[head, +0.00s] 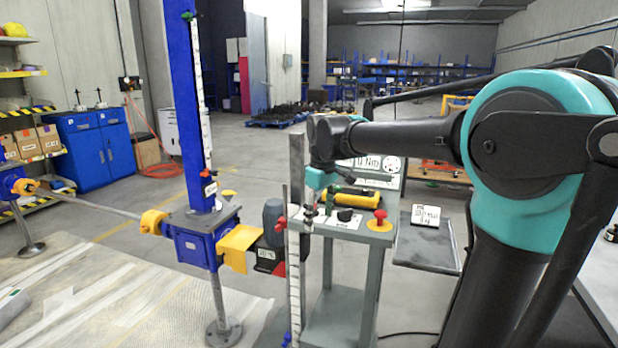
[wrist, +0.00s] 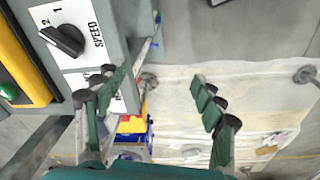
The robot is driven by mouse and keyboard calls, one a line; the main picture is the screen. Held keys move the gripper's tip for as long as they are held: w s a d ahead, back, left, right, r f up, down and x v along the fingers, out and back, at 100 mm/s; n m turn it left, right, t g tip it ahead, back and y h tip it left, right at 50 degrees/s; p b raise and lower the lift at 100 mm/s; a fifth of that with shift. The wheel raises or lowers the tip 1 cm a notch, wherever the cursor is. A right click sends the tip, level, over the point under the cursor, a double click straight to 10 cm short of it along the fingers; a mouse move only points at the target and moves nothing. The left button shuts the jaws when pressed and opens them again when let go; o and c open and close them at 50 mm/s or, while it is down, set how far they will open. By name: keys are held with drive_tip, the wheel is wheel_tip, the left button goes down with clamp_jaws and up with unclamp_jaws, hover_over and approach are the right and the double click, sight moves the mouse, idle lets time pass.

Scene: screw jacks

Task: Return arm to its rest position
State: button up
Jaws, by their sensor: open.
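My arm reaches from the right of the head view toward a grey control stand, bent down at its wrist. My gripper (head: 320,205) hangs at the left end of the stand's panel. In the wrist view my gripper (wrist: 155,95) has its two green fingers wide apart with nothing between them. The black speed knob (wrist: 65,40) lies beyond the left finger, apart from it. The same knob (head: 345,214) shows on the panel in the head view, right of my gripper. The exact gap between fingers and panel cannot be told.
A blue screw jack (head: 192,240) with a tall blue column stands left of my gripper, with a motor (head: 273,222) close by. A red button (head: 380,216) and a yellow box (head: 352,200) with a green button (wrist: 9,91) are on the stand. A small tray (head: 428,250) is at right.

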drive_tip(key=s+d+f+m+t, duration=0.1)
drive_tip(key=s+d+f+m, duration=0.4)
drive_tip(key=s+d+f, duration=0.3)
drive_tip(key=s+d+f+m+t, duration=0.2)
drive_tip(key=s+d+f+m, duration=0.3)
drive_tip(key=f, duration=1)
drive_tip(key=s+d, duration=0.3)
drive_tip(key=s, duration=0.2)
